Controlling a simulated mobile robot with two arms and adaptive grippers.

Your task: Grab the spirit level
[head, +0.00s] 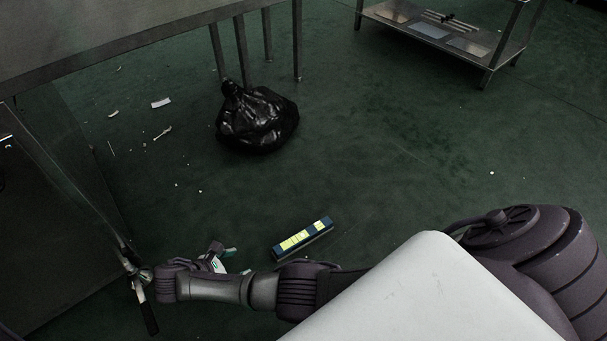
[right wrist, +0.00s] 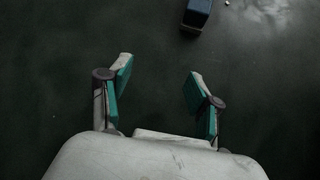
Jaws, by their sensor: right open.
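The spirit level (head: 302,238) is a dark blue bar with yellow panels. It lies on the green floor in the lower middle of the head view, tilted up to the right. Its blue end shows at the top edge of the right wrist view (right wrist: 197,14); the rest is cut off there. My right gripper (head: 237,260) is open, to the left of the level and apart from it. In the right wrist view its teal-padded fingers (right wrist: 158,80) are spread with nothing between them, and the level's end is beyond them. My left gripper is not in view.
A black bag (head: 258,120) sits on the floor by the legs of a metal table (head: 120,40). A metal cabinet (head: 45,220) stands at the left. A low shelf rack (head: 490,68) is at the far right. Scraps litter the left floor; the middle right is mostly clear.

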